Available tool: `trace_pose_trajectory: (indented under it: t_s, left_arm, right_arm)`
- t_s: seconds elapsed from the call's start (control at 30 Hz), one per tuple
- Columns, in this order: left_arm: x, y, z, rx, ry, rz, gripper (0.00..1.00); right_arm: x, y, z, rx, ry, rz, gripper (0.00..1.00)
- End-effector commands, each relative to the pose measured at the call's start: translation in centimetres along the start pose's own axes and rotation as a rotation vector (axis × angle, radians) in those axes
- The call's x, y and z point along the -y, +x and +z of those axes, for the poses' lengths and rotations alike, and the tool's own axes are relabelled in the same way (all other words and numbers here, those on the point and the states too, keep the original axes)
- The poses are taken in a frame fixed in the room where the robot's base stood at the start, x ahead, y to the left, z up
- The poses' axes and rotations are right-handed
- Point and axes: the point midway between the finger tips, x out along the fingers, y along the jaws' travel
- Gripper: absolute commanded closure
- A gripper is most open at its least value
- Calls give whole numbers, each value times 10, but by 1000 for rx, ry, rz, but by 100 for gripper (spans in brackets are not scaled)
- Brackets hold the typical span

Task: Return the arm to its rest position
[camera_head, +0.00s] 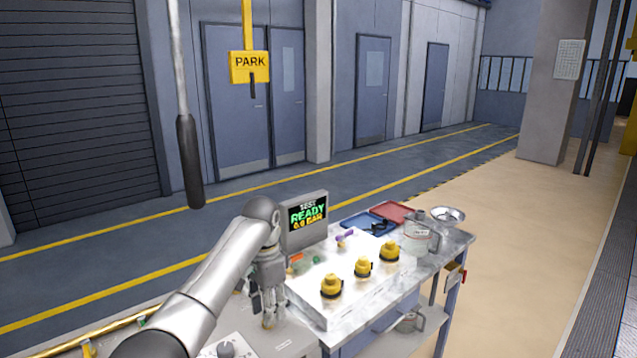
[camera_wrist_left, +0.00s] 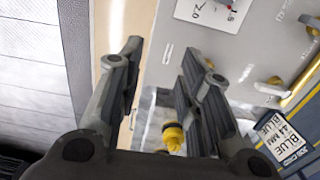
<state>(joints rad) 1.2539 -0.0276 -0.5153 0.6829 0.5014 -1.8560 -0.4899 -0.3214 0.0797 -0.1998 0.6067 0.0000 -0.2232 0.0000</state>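My left arm comes in from the lower left of the head view. Its gripper (camera_head: 269,322) points down beside the left end of the white block on the bench. In the left wrist view the gripper (camera_wrist_left: 163,68) has its two fingers apart with nothing held between them. A yellow cap (camera_wrist_left: 173,138) shows beyond the fingers there, partly hidden by one of them. My right gripper is in neither view.
A test display (camera_head: 307,216) reads READY. Several yellow caps (camera_head: 362,267) stand on the white block (camera_head: 345,300). A blue tray (camera_head: 362,225), a red tray (camera_head: 396,211), a clear jug (camera_head: 420,237) and a metal bowl (camera_head: 447,215) are behind. A grey handle (camera_head: 190,165) hangs near the PARK sign (camera_head: 249,66).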

Motion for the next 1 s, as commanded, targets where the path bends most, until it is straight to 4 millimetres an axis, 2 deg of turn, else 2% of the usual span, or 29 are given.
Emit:
trace_pose_trajectory:
  t_s: [0.23,0.47,0.63,0.87,1.0]
  left_arm:
    - [-10,30,2,-15,-5,6,67]
    - [-26,65,7,-37,-17,14,67]
    - [-42,99,17,-64,-39,21,67]
    - [-83,163,51,-123,-113,34,67]
    - [-109,193,81,-161,-180,35,67]
  right_arm:
    - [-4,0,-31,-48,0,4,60]
    - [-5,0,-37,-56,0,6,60]
    - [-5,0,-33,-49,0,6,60]
    - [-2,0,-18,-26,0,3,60]
    - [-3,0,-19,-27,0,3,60]
